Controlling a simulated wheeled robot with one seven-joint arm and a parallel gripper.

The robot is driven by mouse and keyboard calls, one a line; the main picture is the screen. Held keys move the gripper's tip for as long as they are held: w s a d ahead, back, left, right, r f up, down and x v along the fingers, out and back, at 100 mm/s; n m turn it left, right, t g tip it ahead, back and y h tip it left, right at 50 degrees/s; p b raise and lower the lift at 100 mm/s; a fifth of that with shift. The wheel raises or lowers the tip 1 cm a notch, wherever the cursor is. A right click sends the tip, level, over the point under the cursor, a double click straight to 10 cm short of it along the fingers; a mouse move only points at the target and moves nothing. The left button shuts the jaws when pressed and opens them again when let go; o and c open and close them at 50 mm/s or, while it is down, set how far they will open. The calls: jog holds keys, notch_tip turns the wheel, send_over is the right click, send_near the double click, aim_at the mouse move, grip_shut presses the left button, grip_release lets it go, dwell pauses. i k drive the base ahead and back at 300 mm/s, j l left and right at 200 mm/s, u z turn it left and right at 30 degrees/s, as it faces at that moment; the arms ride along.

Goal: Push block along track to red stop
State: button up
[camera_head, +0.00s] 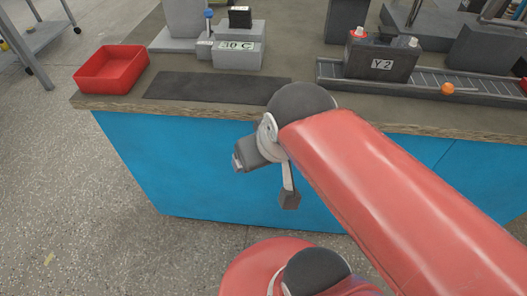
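A dark block (382,65) labelled "Y 2" sits upright on the left part of a grey track (490,99). It has a red-and-white terminal on its left and a light one on its right. A red piece (524,84), possibly the stop, shows at the right picture edge beside the track and is mostly cut off. My gripper (265,180) hangs in front of the bench's blue side, below the top edge, away from block and track. A dark tip at the end of a pale strip shows, but how the fingers stand is unclear.
An orange ball (447,89) shows at the track's near side, right of the block. A red tray (111,68), a dark mat (215,88) and a grey block marked "30 C" (237,54) are on the bench's left part. Machinery stands behind the track.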

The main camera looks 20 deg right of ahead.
aim_at(385, 55)
jog(key=l+z, duration=0.1)
jog(key=z, duration=0.25)
jog(key=k+l+z, duration=0.1)
jog(key=z, duration=0.25)
jog(key=l+z, duration=0.3)
jog(key=l+u, duration=0.2)
